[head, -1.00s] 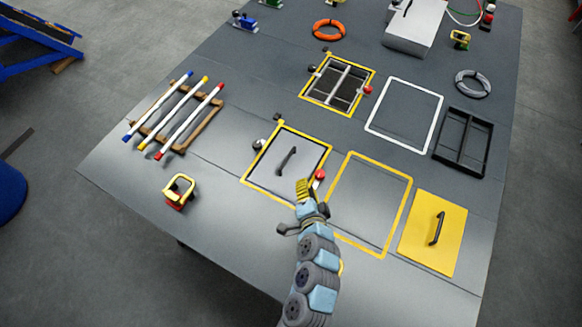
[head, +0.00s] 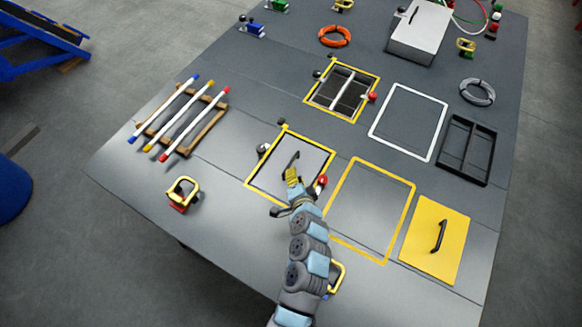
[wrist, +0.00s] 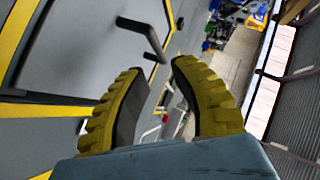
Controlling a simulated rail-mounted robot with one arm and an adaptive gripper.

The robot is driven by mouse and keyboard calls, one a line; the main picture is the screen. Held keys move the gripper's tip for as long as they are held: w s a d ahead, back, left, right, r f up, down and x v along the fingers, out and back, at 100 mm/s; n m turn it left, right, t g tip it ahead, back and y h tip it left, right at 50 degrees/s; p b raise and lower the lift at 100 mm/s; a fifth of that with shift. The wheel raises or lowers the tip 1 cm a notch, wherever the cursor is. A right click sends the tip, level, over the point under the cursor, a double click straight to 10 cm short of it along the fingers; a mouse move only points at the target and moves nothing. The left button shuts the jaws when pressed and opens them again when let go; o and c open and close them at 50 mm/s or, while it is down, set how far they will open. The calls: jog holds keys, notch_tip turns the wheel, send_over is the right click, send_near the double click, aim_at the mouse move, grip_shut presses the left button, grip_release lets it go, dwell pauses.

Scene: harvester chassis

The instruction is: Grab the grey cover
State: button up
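The grey cover (head: 268,176) lies flat inside a yellow-outlined square on the deck in the head view. Its dark bar handle (head: 295,158) stands up from its middle. My gripper (head: 292,174) is over the cover, close to the near end of the handle, and hides part of the cover. In the wrist view the two yellow ribbed fingers of my gripper (wrist: 158,72) are apart with nothing held between them. The handle (wrist: 150,38) shows just beyond the fingertips, near the gap. I cannot tell whether a finger touches it.
A red knob (head: 321,181) and a dark knob (head: 264,148) flank the cover. An empty yellow outline (head: 372,210) and a yellow cover (head: 432,252) lie to the right. A rack (head: 205,125) with coloured-tip rods is at left. A yellow-handled part (head: 182,193) stands nearer.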

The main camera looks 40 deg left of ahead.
aim_at(292, 162)
jog(key=shift+x, duration=3.5)
jog(key=shift+w+a+f, duration=0.2)
jog(key=shift+w+a, duration=0.15)
jog(key=shift+w, duration=0.05)
jog(key=shift+f, duration=0.15)
grip_shut()
